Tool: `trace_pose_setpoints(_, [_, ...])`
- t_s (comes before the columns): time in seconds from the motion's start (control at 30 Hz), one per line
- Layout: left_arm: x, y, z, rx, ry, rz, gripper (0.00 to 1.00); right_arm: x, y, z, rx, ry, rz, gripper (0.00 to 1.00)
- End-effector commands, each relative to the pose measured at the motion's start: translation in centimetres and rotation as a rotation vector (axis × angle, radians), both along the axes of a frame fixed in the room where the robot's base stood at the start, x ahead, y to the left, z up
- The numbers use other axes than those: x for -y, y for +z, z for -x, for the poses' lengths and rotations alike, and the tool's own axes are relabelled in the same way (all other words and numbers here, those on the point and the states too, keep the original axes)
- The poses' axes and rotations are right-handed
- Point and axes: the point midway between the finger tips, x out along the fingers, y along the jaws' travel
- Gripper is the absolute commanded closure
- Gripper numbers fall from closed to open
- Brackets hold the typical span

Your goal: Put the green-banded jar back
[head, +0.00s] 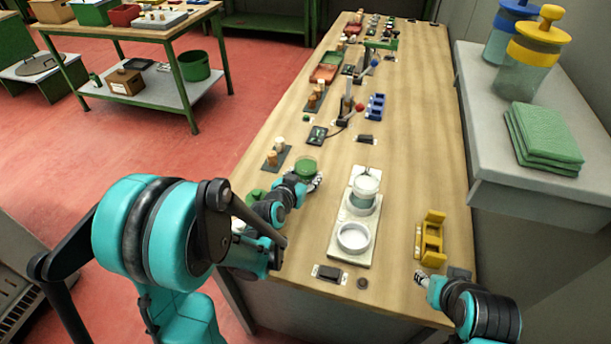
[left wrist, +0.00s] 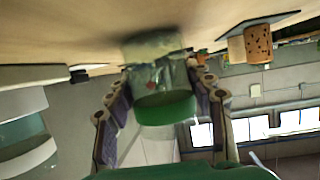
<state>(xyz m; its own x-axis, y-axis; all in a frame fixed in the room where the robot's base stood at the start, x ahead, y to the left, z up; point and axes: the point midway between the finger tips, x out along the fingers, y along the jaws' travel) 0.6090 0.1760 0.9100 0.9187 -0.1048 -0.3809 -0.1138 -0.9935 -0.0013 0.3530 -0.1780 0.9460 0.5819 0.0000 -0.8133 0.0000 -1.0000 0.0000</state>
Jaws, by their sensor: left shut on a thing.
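The green-banded jar (head: 306,168) is on the left side of the long table, beyond my left gripper (head: 312,184). In the left wrist view the clear jar with its green band (left wrist: 165,108) sits between the two fingers of my left gripper (left wrist: 165,85), which is shut on it. That view is upside down, with the tabletop above; I cannot tell whether the jar's base touches it. My right gripper (head: 424,279) is low beside a yellow holder (head: 430,238); its fingers are too small to read.
A pale board (head: 350,250) holds a translucent jar (head: 366,189) and an empty white ring (head: 353,237). A grey shelf (head: 485,160) at right carries blue-topped and yellow-topped jars (head: 528,65) and folded green cloths (head: 543,137).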

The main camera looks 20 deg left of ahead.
Motion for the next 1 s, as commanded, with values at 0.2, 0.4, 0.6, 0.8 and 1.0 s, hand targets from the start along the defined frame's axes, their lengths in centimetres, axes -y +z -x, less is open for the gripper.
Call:
trace_pose_setpoints(0.2, [0.0, -0.2, 0.0, 0.000, 0.000, 0.000, 0.26, 0.0, -0.2, 0.0, 0.000, 0.000, 0.000, 0.60])
trace_pose_setpoints(0.4, [0.0, -0.2, 0.0, 0.000, 0.000, 0.000, 0.26, 0.0, -0.2, 0.0, 0.000, 0.000, 0.000, 0.60])
trace_pose_setpoints(0.6, [-0.1, 0.5, 0.8, 0.000, 0.001, 0.001, 0.26, 0.0, 0.5, 0.0, 0.000, 0.000, 0.000, 0.60])
trace_pose_setpoints(0.8, [-0.6, 2.3, 4.6, 0.000, 0.002, 0.001, 0.26, 0.0, 1.9, 0.0, 0.000, 0.000, 0.000, 0.60])
trace_pose_setpoints(1.0, [-1.0, 3.8, 8.5, 0.000, 0.001, 0.001, 0.26, 0.0, 3.2, 0.0, 0.000, 0.000, 0.000, 0.60])
